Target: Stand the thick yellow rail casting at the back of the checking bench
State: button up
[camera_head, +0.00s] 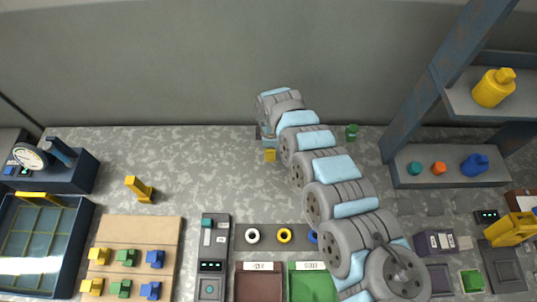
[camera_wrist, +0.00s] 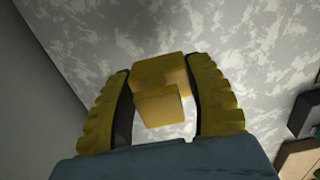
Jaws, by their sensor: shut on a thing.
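My gripper (camera_wrist: 158,78) is shut on a yellow casting (camera_wrist: 160,106), which sits between the two ribbed yellow fingers in the wrist view. The casting looks blocky and stepped. Grey mottled bench surface shows beyond it; I cannot tell whether it touches the bench. In the head view my gripper is at the back of the checking bench (camera_head: 210,165), near the wall, mostly hidden by my arm. A small yellow patch (camera_head: 269,155) shows below it; I cannot tell whether it is casting or finger. Another yellow casting (camera_head: 140,190) stands on the bench at left.
A wooden board (camera_head: 140,230) with several yellow, green and blue castings lies at front left. A blue-framed tray (camera_head: 85,235) and a dial gauge (camera_head: 30,157) are further left. A small green object (camera_head: 352,131) stands at the back, right of my gripper. A shelf rack (camera_head: 405,160) is at right.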

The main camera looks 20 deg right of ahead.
jog(key=shift+w+a+f, duration=0.15)
jog(key=shift+w+f, duration=0.1)
jog(key=shift+f, duration=0.25)
jog(key=shift+w+a+f, duration=0.1)
jog(key=shift+w+f, duration=0.15)
jog(key=shift+f, duration=0.25)
jog(key=shift+s+d+f+b, duration=0.1)
jog(key=shift+f+b, duration=0.3)
jog(key=shift+f, duration=0.85)
jog(key=o, duration=1.2)
notch_tip(320, 180, up, 12)
jog(key=shift+r+p, duration=0.1)
jog(key=shift+p, duration=0.5)
